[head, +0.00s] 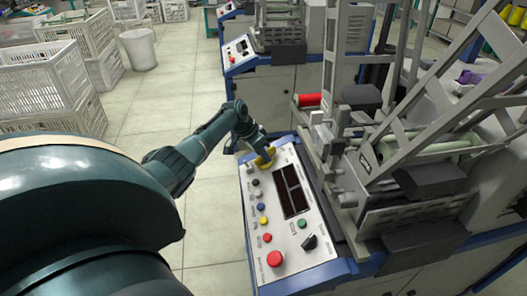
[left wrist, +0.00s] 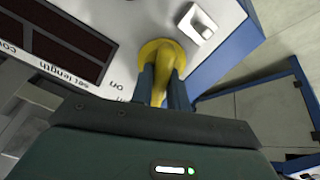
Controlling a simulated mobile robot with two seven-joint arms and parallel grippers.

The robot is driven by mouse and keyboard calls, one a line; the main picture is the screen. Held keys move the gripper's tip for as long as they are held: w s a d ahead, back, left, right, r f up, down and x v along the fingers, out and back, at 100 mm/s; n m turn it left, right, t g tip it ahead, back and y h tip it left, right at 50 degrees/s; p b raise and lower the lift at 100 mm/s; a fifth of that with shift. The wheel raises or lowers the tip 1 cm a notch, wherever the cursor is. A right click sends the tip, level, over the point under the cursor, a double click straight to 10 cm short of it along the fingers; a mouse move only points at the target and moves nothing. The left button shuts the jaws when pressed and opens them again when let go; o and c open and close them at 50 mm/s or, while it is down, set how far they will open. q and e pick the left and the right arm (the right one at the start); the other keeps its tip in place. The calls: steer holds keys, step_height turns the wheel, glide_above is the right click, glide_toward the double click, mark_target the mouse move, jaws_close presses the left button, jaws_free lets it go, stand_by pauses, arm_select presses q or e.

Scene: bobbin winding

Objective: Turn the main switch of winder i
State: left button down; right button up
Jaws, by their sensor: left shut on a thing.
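The main switch is a yellow rotary knob (head: 268,156) at the far end of the sloping white control panel (head: 255,215). In the left wrist view the yellow knob (left wrist: 158,50) shows its round base, with its handle running toward the camera. My left gripper (head: 261,152) reaches down on it from the left, with its fingers (left wrist: 161,88) on both sides of the handle, shut on it. A printed "on" stands beside the knob. The handle's lower part is hidden by the gripper body. My right gripper is in neither view.
The panel has dark displays (head: 291,190), several coloured buttons, a red button (head: 274,258) and a black knob (head: 310,242). A white switch (left wrist: 201,22) sits close beside the yellow knob. Metal winder frames stand at right. White crates (head: 40,82) stand at left; the aisle floor is clear.

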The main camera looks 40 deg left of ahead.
arm_select(q)
steer(key=shift+n, duration=0.6)
steer(key=shift+a+p, duration=0.1)
steer(key=shift+p, duration=0.2)
steer(key=c, duration=1.4)
jaws_free()
steer(key=shift+o, duration=0.2)
steer(key=p+v, duration=0.3)
steer(key=v, duration=1)
steer(key=shift+s, duration=0.1)
